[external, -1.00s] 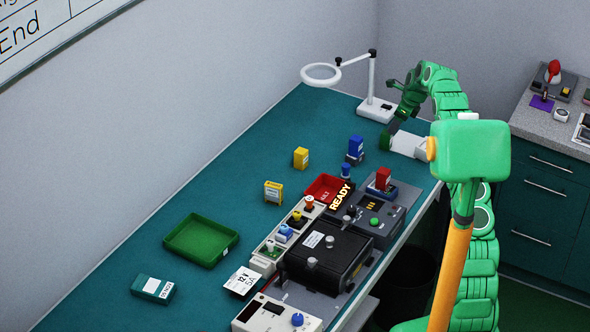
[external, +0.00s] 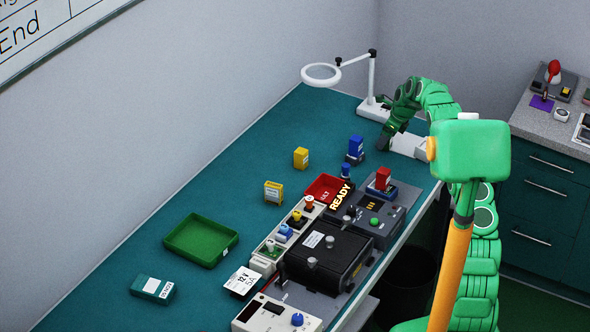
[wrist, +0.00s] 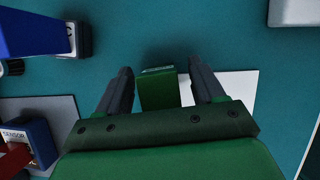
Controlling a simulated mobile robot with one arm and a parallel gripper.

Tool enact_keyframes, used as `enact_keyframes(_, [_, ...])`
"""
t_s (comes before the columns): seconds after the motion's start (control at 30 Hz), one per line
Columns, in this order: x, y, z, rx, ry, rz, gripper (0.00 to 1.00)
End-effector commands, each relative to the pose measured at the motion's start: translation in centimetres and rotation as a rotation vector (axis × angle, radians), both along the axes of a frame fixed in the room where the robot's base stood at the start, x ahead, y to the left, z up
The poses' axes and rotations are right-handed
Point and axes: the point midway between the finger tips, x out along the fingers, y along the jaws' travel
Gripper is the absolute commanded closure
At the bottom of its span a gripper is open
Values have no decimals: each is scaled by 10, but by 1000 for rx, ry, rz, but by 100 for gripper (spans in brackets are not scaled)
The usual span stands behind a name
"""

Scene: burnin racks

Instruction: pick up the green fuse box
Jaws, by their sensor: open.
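The green fuse box (wrist: 159,92) stands between the two dark fingers of my gripper (wrist: 160,70) in the wrist view. My gripper is open, with a finger on each side of the box and gaps showing near the fingertips. In the external view my gripper (external: 384,141) is low at the far right part of the teal bench, near the foot of the magnifier lamp. There the green fuse box is mostly hidden by the gripper and cannot be made out clearly.
A white sheet (wrist: 236,92) lies right of the box. A blue block (external: 355,147) and a red block on a sensor unit (external: 381,187) stand close by. The magnifier lamp base (external: 374,108) is behind. A green tray (external: 200,241) sits far left.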

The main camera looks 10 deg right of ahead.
Motion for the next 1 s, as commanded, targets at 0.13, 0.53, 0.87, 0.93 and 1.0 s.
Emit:
enact_keyframes(0.13, [1,3,-5,0,0,1,32])
enact_keyframes(0.53, [1,2,-5,0,0,1,69])
enact_keyframes(0.87, [1,2,-4,0,0,1,88])
enact_keyframes(0.93, [1,2,-4,0,-1,2,88])
enact_keyframes(1.0, [1,2,-2,0,0,1,88])
